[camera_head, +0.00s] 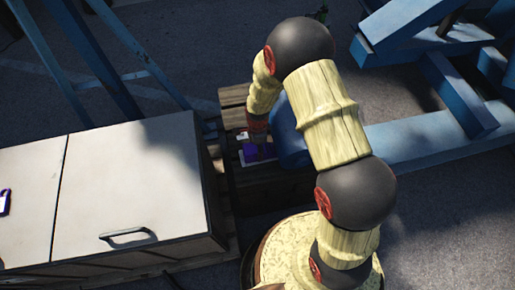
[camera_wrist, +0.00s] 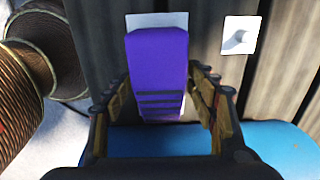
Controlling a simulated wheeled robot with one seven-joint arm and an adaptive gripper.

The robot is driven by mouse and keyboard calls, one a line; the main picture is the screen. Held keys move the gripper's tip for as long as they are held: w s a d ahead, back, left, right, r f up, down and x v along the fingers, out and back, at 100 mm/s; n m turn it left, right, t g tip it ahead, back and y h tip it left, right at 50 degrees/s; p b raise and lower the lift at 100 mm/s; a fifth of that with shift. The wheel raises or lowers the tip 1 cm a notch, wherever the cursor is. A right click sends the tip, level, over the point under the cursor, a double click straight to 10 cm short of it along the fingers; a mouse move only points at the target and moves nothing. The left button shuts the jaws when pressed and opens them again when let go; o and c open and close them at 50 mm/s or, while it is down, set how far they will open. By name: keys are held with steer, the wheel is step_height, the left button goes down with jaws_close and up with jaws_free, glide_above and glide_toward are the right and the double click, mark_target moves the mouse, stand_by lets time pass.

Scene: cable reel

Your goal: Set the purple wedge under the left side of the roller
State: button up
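The purple wedge (camera_head: 250,154) lies on the wooden boards beside the left side of the blue roller (camera_head: 289,141). In the wrist view the wedge (camera_wrist: 158,65) sits between my gripper's two fingers (camera_wrist: 160,88), with dark ribs on its near part. A pale card or patch (camera_wrist: 150,19) shows behind and beside it. The fingers stand close along both sides of the wedge; whether they press on it I cannot tell. In the head view my gripper (camera_head: 258,138) points down over the wedge, partly hidden by the arm. A blue surface shows below the fingers in the wrist view.
A white card with a grey mark (camera_wrist: 240,36) lies on the boards (camera_wrist: 210,20) right of the wedge. Copper-coloured coils (camera_wrist: 25,80) are at the wrist view's left. A white cabinet (camera_head: 120,185) stands left, with a small purple item on it. Blue frames (camera_head: 430,140) stand right.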

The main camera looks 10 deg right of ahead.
steer(key=shift+o, duration=0.8)
steer(key=shift+s, duration=0.1)
step_height(320, 180, up, 12)
